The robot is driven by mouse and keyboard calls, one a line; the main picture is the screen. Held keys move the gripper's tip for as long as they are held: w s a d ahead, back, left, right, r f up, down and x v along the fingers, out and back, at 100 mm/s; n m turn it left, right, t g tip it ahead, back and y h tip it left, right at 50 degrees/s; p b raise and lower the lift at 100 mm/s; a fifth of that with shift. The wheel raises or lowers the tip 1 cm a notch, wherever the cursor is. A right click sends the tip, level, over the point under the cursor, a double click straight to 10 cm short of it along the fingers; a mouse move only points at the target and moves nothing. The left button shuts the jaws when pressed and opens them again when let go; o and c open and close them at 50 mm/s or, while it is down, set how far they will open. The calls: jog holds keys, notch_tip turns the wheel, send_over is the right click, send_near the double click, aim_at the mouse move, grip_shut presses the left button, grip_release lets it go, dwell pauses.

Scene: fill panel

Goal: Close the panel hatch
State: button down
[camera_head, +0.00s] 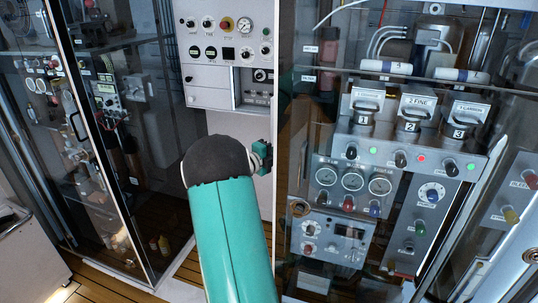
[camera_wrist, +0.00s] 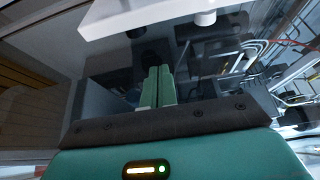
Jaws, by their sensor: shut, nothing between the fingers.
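The fill panel (camera_head: 345,165) is at the right of the head view, with numbered units, gauges and knobs. A clear pane seems to lie in front of it; I cannot tell for sure which part is the hatch or how far it is open. My gripper (camera_head: 264,158) is partly hidden behind my teal arm, left of the fill panel. In the wrist view my gripper (camera_wrist: 158,87) has its green fingers together and empty. A white flat piece (camera_wrist: 140,14) with a short round white stub (camera_wrist: 205,18) crosses above the fingertips, apart from them in the picture.
A grey-white control panel (camera_head: 215,70) with a gauge and switches stands behind my arm. A glass-fronted cabinet (camera_head: 150,200) is at the left. Wooden floor (camera_head: 185,270) shows between. A pale frame edge with a round fitting (camera_head: 531,255) is at the lower right.

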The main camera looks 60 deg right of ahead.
jog(key=w+d, duration=0.2)
jog(key=w, duration=0.1)
jog(key=shift+d, duration=0.25)
jog(key=shift+w, duration=0.25)
